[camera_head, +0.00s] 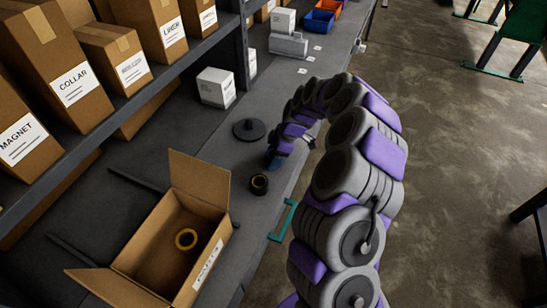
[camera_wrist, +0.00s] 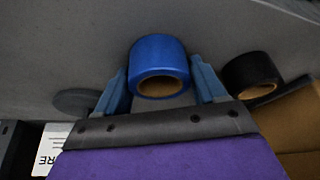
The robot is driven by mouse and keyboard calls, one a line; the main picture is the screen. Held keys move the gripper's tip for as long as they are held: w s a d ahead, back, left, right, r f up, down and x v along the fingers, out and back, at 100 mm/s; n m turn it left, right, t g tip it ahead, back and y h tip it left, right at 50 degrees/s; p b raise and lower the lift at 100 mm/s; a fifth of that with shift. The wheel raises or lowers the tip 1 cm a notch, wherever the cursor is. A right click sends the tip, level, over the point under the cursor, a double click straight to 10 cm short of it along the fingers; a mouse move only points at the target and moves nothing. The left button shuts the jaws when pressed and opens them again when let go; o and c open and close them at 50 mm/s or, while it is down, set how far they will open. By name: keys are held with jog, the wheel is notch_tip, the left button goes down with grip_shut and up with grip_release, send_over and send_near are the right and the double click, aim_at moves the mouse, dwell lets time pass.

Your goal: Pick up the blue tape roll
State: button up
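The blue tape roll (camera_wrist: 158,52) sits between the two fingertips of my gripper (camera_wrist: 159,75) in the wrist view. Its brown cardboard core faces the camera. One finger is on each side of the roll, with what looks like a slim gap at each side, so the gripper looks open around it. In the head view my gripper (camera_head: 274,160) is low over the bench, and a small blue patch there cannot be told apart as roll or finger.
A black tape roll (camera_head: 259,184) stands close by on the grey bench (camera_head: 200,140); it also shows in the wrist view (camera_wrist: 250,70). An open cardboard box (camera_head: 150,245) holds a yellow roll (camera_head: 186,239). A dark disc (camera_head: 249,129) lies behind. Shelved boxes (camera_head: 75,80) line the left.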

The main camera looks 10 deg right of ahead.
jog(key=shift+d, duration=0.2)
jog(key=c, duration=0.5)
jog(key=shift+c, duration=0.9)
jog(key=shift+r, duration=0.1)
